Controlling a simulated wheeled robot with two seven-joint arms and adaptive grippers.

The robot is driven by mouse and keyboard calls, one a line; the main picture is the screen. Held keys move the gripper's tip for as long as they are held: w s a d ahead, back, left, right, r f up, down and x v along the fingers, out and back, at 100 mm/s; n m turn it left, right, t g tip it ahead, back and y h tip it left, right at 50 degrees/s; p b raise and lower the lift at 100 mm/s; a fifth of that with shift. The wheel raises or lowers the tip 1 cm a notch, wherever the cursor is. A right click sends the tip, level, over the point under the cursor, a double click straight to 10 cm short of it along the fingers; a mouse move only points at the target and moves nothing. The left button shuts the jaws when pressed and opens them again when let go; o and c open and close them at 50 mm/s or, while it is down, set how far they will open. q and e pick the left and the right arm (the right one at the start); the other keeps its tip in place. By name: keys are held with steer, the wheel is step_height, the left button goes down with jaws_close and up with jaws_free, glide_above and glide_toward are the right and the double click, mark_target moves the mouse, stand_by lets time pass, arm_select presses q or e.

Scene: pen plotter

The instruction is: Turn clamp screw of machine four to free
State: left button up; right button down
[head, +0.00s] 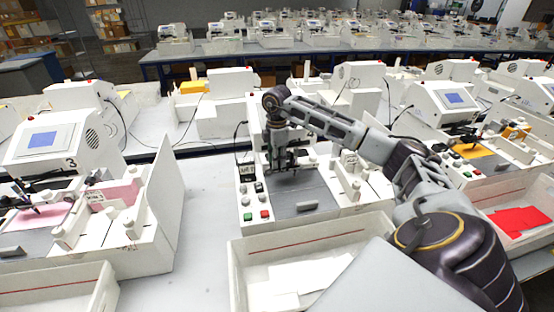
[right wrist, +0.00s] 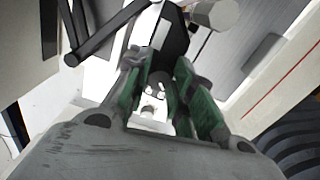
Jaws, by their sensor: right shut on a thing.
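The middle plotter, taken as machine four (head: 310,203), is white with a grey bed; my arm covers its upper body, and I see no number on it. My right gripper (head: 285,163) points down over the back of the bed at the pen carriage. In the right wrist view its green-padded fingers (right wrist: 165,72) are closed around a small part beside a black piece (right wrist: 172,38). This part appears to be the clamp screw, mostly hidden by the fingers; its turn position cannot be told. My left gripper is not in view.
Machine 3 (head: 62,140) stands at the left, with a pink sheet on its bed. A white tray (head: 240,275) with paper lies in front of the middle plotter. Green and red buttons (head: 264,214) sit by its bed. Another plotter (head: 447,98) stands at the right, with a red-sheet tray.

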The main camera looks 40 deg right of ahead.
steer(key=n, duration=0.4)
steer(key=shift+w, duration=0.1)
steer(key=n, duration=0.5)
steer(key=shift+n, duration=0.3)
steer(key=n, duration=0.5)
steer(key=shift+w+b, duration=0.1)
steer(key=shift+b, duration=0.2)
steer(key=shift+n, duration=2.2)
steer(key=shift+r, duration=0.1)
steer(key=c, duration=1.2)
jaws_free()
steer(key=shift+a, duration=0.1)
